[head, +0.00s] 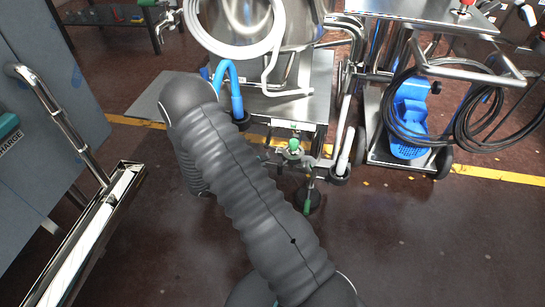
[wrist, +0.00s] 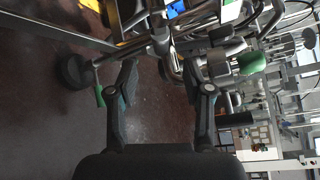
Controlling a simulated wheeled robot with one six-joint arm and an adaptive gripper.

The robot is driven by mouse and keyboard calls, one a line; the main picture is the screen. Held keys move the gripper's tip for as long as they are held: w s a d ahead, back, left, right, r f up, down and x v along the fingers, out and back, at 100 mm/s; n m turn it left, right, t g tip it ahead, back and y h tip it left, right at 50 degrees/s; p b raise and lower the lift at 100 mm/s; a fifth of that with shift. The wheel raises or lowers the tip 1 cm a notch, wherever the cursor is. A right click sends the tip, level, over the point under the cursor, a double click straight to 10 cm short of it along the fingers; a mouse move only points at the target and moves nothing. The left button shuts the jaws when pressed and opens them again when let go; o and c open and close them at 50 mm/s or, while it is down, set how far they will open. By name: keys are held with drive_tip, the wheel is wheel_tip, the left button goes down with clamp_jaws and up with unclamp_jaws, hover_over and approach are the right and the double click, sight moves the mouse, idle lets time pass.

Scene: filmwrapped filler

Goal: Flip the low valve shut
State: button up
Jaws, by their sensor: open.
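The low valve's green lever (head: 307,210) hangs on a thin pipe under the steel machine in the head view, just right of my sleeved arm. In the wrist view a green lever (wrist: 99,96), which looks like the same one, lies left of my fingers. A larger green knob (wrist: 251,61) lies to the right in the wrist view; a green-topped valve (head: 294,146) sits above the lever in the head view. My gripper (wrist: 161,75) is open and empty, with pipework beyond its fingertips. The arm hides the gripper in the head view.
The steel machine (head: 318,100) stands on legs and castors behind the valves. A cart with a blue reel (head: 410,115) and looped black hoses is at the right. A cabinet with a steel rail (head: 60,115) is at the left. Dark floor (head: 440,235) is clear at front right.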

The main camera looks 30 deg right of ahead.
drive_tip(key=shift+s+a+r, duration=0.1)
drive_tip(key=shift+a+r, duration=0.05)
drive_tip(key=shift+a, duration=0.8)
drive_tip(key=shift+s+a+r, duration=0.1)
drive_tip(key=shift+a+r, duration=0.05)
drive_tip(key=shift+a, duration=0.8)
